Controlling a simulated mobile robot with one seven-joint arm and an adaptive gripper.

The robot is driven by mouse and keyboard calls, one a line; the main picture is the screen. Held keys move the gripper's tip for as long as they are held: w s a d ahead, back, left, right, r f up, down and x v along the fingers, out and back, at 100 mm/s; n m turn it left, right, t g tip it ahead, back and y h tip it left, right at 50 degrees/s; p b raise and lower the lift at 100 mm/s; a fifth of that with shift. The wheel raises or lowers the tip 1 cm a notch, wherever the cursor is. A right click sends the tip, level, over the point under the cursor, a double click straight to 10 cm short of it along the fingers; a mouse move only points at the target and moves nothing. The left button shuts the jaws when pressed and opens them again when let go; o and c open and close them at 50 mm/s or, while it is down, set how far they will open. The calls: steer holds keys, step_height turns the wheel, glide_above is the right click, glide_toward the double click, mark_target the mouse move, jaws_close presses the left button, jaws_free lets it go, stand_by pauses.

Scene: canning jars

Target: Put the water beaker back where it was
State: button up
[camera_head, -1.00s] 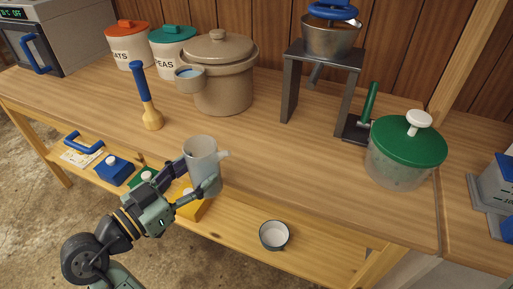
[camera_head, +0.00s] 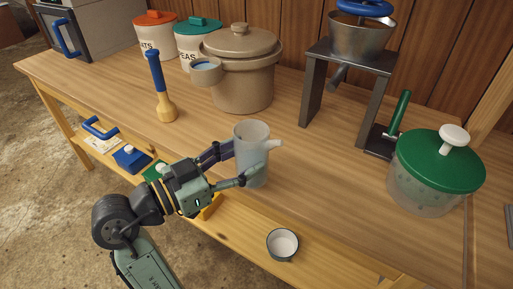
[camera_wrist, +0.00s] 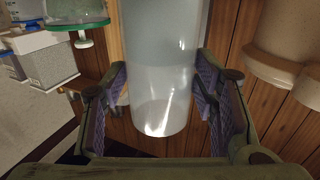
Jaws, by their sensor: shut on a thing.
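The water beaker (camera_head: 251,143) is a translucent whitish cylinder with a short spout or handle on its right side. It is upright at the front edge of the bench top. My gripper (camera_head: 238,166) is shut on it from the left, one finger on each side. In the wrist view the beaker (camera_wrist: 158,70) stands between the two purple-padded fingers. Whether its base touches the bench or is just clear of it I cannot tell.
Behind stand a brown crock (camera_head: 240,85) with a small cup at its side, a wooden tool with a blue handle (camera_head: 160,88), and a metal stand (camera_head: 346,62) with a funnel. A green-lidded jar (camera_head: 436,172) is at right. A small bowl (camera_head: 282,244) sits on the lower shelf.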

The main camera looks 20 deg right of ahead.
steer(key=w+d+f+p, duration=0.1)
steer(key=w+d, duration=0.1)
steer(key=w+d+f+p, duration=0.1)
steer(key=w+d, duration=0.1)
steer(key=w, duration=0.1)
steer(key=w+d+f+p, duration=0.1)
steer(key=w+d, duration=0.1)
steer(key=w, duration=0.1)
steer(key=shift+w+d+f+p, duration=0.1)
steer(key=shift+w+p, duration=0.05)
steer(key=shift+p, duration=0.15)
steer(key=shift+f, duration=0.45)
steer(key=shift+f+b, duration=0.2)
steer(key=shift+b, duration=0.1)
steer(key=o, duration=1.7)
steer(key=shift+o, duration=0.2)
steer(key=shift+r, duration=0.1)
